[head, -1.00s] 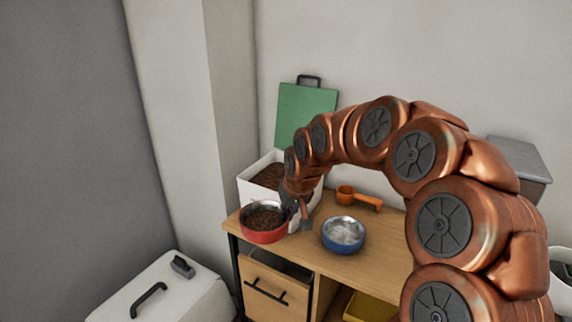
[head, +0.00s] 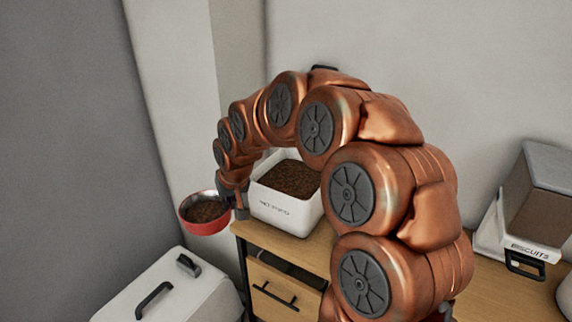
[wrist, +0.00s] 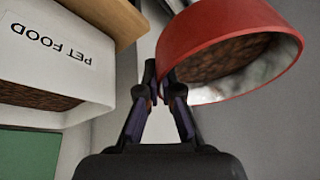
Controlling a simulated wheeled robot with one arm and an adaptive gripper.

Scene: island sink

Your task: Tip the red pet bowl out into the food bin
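The red pet bowl (head: 205,215) is in the air past the table's left end, left of the food bin. It is about upright and holds brown kibble. In the wrist view the bowl (wrist: 215,30) is at the upper right. My gripper (wrist: 162,78) is shut on the bowl's rim; in the head view it (head: 238,206) is partly hidden by my arm. The white food bin (head: 283,213), marked PET FOOD, stands open on the table with kibble inside. In the wrist view the bin (wrist: 60,68) is at the left, apart from the bowl.
A wooden table (head: 318,242) carries the bin. A white chest with a dark handle (head: 190,300) stands on the floor at the lower left. A BISCUITS container (head: 520,240) is at the right. The green lid (wrist: 28,155) is behind the bin. My arm hides the table's middle.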

